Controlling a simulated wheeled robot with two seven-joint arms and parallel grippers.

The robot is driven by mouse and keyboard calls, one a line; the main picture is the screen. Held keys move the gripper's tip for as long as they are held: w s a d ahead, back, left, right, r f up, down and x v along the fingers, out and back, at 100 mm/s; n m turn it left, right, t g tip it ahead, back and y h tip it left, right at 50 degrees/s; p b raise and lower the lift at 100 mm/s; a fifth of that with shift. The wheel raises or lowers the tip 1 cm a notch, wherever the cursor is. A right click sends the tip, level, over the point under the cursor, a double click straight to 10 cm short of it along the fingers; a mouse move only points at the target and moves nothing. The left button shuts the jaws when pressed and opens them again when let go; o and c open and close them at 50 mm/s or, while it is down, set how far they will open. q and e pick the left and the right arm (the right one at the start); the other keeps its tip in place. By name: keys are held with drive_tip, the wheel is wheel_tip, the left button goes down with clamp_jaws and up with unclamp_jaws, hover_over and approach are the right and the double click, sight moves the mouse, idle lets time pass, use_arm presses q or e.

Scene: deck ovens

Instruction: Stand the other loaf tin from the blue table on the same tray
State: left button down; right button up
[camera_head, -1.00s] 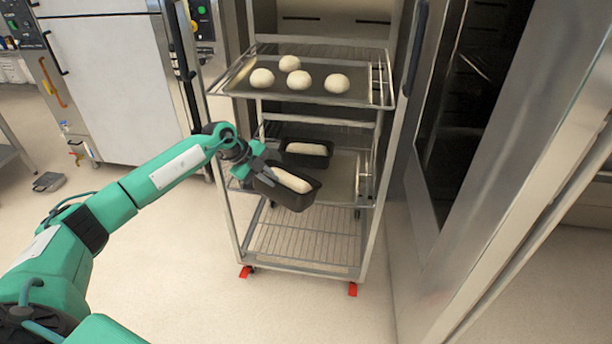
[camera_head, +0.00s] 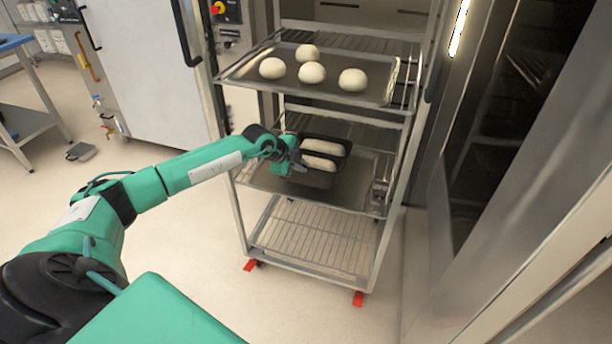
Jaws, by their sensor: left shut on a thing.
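My left gripper (camera_head: 292,160) is shut on a dark loaf tin (camera_head: 312,179) with a pale loaf (camera_head: 319,163) in it. It holds this tin from the left side, upright, over the left part of the middle tray (camera_head: 347,192) in the rack. I cannot tell whether the tin's base touches the tray. Another dark loaf tin (camera_head: 346,147) with a loaf stands just behind it on the same tray, partly hidden by the held tin. The blue table (camera_head: 12,43) shows at the far left edge. My right gripper is not in view.
The upper tray (camera_head: 250,75) above carries several round dough pieces (camera_head: 311,72). The rack's posts (camera_head: 400,180) flank the trays. A wire shelf (camera_head: 315,238) lies below. A steel oven door stands close on the right.

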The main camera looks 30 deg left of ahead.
sight(304, 179)
use_arm(q)
drive_tip(key=shift+f, duration=2.5)
drive_tip(key=c, duration=1.5)
unclamp_jaws()
